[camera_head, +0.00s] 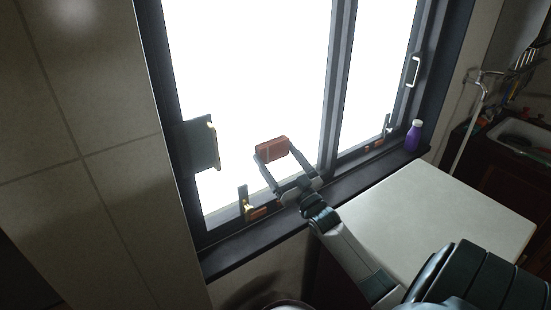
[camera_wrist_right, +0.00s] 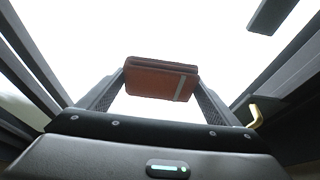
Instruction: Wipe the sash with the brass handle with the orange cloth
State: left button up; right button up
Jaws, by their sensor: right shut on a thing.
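The left, larger sash (camera_head: 329,95) has a dark frame and a bright white pane. A dark block with a brass-coloured edge (camera_head: 215,147) is at its left side. A brass-coloured fitting (camera_head: 247,208) is low on it, and a brass piece (camera_wrist_right: 255,115) shows in the right wrist view. My right gripper (camera_head: 272,152) is shut on the folded orange cloth (camera_head: 272,147), in front of the lower part of this pane. The cloth (camera_wrist_right: 160,80) spans both fingers in the wrist view. I cannot tell whether it touches the glass. My left gripper is out of view.
The right, narrower sash carries a pale handle (camera_head: 413,70). A purple bottle (camera_head: 414,138) with a white cap stands at the right end of the dark sill (camera_head: 252,257). A pale countertop (camera_head: 430,215) lies below, with a sink (camera_head: 525,140) at far right.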

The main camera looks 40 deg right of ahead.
aim_at(285, 151)
jog(key=shift+s+d+b, duration=0.15)
jog(key=shift+d+b, duration=0.05)
jog(key=shift+d, duration=0.65)
jog(key=shift+s+d+b, duration=0.1)
jog(key=shift+d+b, duration=0.05)
jog(key=shift+d, duration=0.65)
jog(key=shift+s+d+b, duration=0.15)
jog(key=shift+d+b, duration=0.5)
jog(key=shift+d, duration=1.35)
jog(key=shift+a, duration=0.15)
jog(key=shift+w+a+p, duration=0.15)
jog(key=shift+a+p, duration=0.35)
jog(key=shift+a, duration=0.45)
jog(key=shift+w+a+p, duration=0.1)
jog(key=shift+a+p, duration=0.35)
jog(key=shift+a, duration=0.45)
